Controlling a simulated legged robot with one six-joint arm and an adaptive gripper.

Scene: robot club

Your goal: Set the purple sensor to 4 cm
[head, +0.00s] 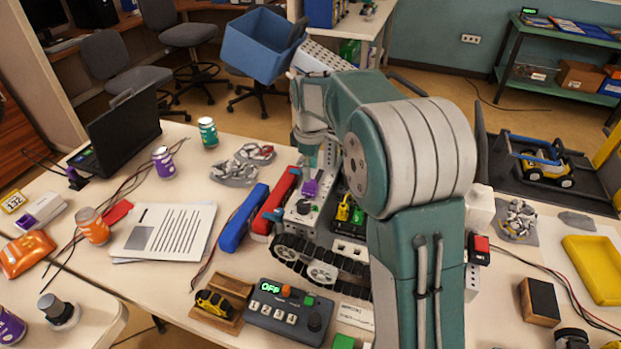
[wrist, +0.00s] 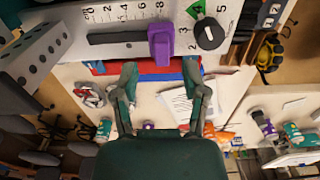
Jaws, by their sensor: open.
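The purple sensor (wrist: 161,43) is a block on a dark slot in a pale panel. A printed scale (wrist: 124,16) with small numbers runs along the slot. The sensor sits at the slot's right end, well right of the 4 mark in the wrist view. In the head view the purple sensor (head: 310,188) is on the pale box beside the tracks. My gripper (wrist: 160,72) is open and empty. Its fingertips point at the sensor, one to each side in the picture, apparently short of it. In the head view my gripper (head: 306,150) is just above the sensor, partly hidden by my arm.
A black knob (wrist: 209,33) on a numbered dial is close right of the sensor. Red (head: 277,199) and blue (head: 243,218) bars lie beside the box. A control box (head: 289,312) reading OFF stands in front. Papers and cans occupy the table's left.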

